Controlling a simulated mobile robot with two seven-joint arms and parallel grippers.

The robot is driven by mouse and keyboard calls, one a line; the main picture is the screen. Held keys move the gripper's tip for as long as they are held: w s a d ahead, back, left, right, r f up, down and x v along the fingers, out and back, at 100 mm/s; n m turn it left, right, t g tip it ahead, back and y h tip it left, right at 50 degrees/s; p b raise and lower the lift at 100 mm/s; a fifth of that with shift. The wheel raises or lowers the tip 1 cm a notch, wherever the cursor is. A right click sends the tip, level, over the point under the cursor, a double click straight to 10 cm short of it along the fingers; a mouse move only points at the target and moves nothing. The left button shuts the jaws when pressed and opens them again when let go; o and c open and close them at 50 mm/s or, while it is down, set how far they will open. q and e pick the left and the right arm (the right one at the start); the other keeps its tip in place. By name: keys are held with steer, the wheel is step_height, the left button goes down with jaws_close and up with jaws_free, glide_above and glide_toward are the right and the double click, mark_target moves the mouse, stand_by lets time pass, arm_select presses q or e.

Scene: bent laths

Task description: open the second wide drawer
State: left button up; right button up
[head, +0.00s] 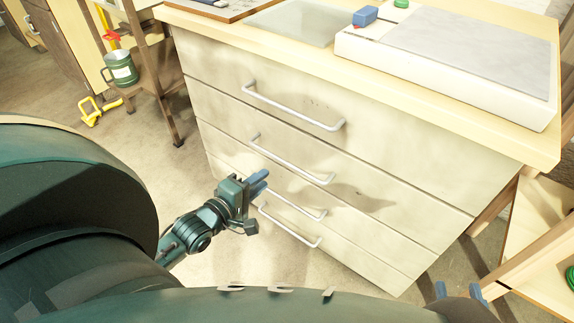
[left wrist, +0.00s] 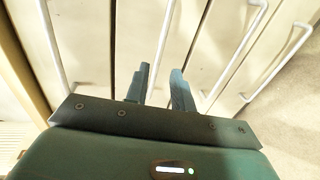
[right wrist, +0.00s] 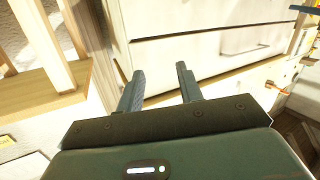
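The pale cabinet has several wide drawers stacked, all looking shut. The second wide drawer (head: 400,205) has a white bar handle (head: 292,161), which also shows in the left wrist view (left wrist: 168,32). My left gripper (head: 262,180) is in front of the cabinet, just below the second handle in the head view. Its fingers (left wrist: 161,80) are apart, and the second handle runs between them in the left wrist view; contact cannot be told. My right gripper (head: 459,290) is open and empty at the lower right, its fingers (right wrist: 157,80) pointing towards the cabinet.
The top drawer's handle (head: 292,109) is above, and two lower handles (head: 290,225) are close below. A white slab (head: 450,80) lies on the cabinet top. A wooden shelf stand (head: 540,250) is at right, a green mug (head: 121,68) at left.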

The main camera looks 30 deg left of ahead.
mark_target(286, 163)
arm_select(q)
steer(key=b+x, duration=0.3)
steer(key=x, duration=0.7)
steer(key=shift+w+d+f, duration=0.1)
steer(key=shift+w, duration=0.1)
arm_select(e)
steer(key=shift+a+r+n+t+y, duration=0.1)
steer(key=shift+a+n+t+y, duration=0.5)
steer(key=shift+n+t+y, duration=0.4)
arm_select(q)
jaws_close()
